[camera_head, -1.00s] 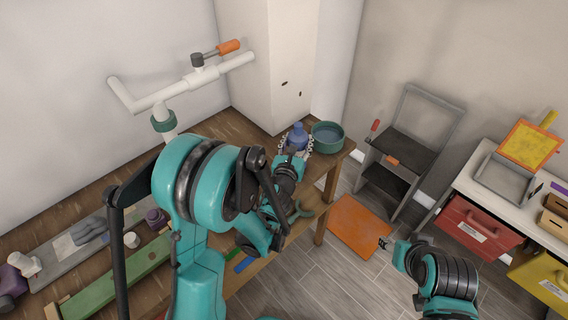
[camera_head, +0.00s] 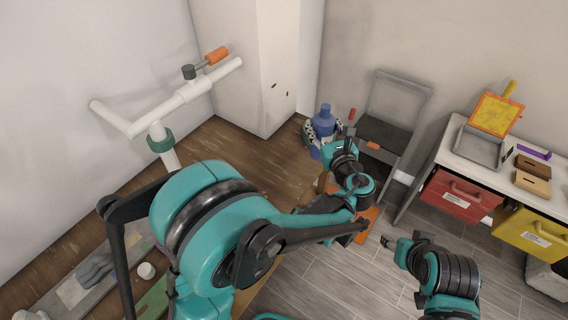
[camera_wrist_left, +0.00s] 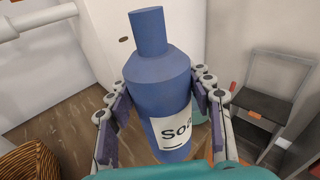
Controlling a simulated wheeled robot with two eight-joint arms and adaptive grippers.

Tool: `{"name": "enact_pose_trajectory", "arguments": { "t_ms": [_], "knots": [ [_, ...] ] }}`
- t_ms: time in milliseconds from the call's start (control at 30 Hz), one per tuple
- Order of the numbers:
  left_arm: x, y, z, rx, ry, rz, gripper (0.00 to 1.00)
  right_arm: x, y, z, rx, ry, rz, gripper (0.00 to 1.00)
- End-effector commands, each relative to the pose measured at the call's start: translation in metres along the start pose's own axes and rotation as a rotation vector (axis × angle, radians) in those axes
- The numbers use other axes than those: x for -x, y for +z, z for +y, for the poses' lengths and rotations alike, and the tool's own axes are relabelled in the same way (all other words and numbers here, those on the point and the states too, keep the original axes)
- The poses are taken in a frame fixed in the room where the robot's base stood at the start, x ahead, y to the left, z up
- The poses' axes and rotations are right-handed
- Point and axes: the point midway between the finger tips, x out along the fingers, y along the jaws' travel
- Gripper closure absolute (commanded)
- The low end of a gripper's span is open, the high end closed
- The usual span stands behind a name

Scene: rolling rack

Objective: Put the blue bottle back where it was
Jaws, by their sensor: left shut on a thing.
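The blue bottle (camera_head: 324,119) is held up at the far end of the wooden table, right of the white column in the head view. In the left wrist view the bottle (camera_wrist_left: 160,80) stands roughly upright between the fingers, its white label facing the camera. My left gripper (camera_head: 322,134) is shut on the bottle's body, with a finger on each side. The underside of the bottle is hidden by the gripper and arm. My right gripper (camera_head: 386,241) is over the floor at the lower right, away from the bottle; its finger opening is too small to judge.
A white pipe stand (camera_head: 160,115) rises at the table's left. A grey step stool (camera_head: 398,105) stands behind and right of the bottle. A white bench (camera_head: 455,160) with red and yellow drawers is at the right. A wicker basket (camera_wrist_left: 30,160) shows in the left wrist view.

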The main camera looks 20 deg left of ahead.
Motion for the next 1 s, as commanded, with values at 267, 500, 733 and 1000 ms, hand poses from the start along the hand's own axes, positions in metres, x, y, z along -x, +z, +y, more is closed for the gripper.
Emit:
{"name": "enact_pose_trajectory", "arguments": {
  "t_ms": [267,500,733,1000],
  "knots": [
    [-0.030,-0.029,0.054,-0.001,0.009,-0.001,1.00,-0.017,0.012,0.000,0.000,0.000,0.000,0.50],
    [-0.054,-0.051,0.096,-0.001,0.007,0.000,1.00,-0.029,0.021,0.000,0.000,0.000,0.000,0.50],
    [-0.060,-0.060,0.106,-0.002,0.003,0.000,1.00,-0.033,0.024,0.000,0.000,0.000,0.000,0.50],
    [-0.063,-0.096,0.108,-0.002,0.003,0.000,1.00,-0.049,0.035,0.000,0.000,0.000,0.000,0.50]
  ]
}}
